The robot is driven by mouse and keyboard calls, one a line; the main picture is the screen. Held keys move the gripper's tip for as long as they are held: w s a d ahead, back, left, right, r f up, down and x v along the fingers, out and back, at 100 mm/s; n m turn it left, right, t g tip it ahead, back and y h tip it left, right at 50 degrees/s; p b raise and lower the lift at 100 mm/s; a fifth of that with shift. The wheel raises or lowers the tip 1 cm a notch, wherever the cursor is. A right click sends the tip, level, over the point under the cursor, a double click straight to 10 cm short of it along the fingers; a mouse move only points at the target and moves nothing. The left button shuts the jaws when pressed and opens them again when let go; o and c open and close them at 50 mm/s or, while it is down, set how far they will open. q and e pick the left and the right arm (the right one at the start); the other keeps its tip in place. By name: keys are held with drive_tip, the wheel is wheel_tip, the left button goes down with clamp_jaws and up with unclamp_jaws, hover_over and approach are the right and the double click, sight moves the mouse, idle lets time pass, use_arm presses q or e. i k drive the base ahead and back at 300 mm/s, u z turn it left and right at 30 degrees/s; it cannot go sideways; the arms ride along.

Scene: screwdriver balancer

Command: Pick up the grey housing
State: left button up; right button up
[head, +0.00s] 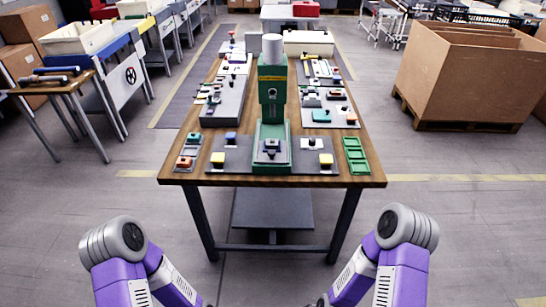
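A small dark grey block (271,148), which may be the grey housing, sits on the base of the green press-like stand (272,90) at the middle of the table. It is too small to make out its details. Other small parts with coloured tops stand on grey mats to either side, such as a yellow one (217,158) at left and another yellow one (326,160) at right. Both my purple arms come in at the bottom edge, well short of the table. Neither gripper shows; they are below the picture.
The wooden table (370,180) stands ahead with free floor before it. A green tray (355,155) lies at its right front, a narrow parts tray (187,150) at its left front. A large cardboard box (470,75) stands right, a small side table (60,85) left.

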sight(268, 146)
drive_tip(key=z, duration=0.3)
drive_tip(key=i, duration=0.85)
drive_tip(key=u, duration=0.65)
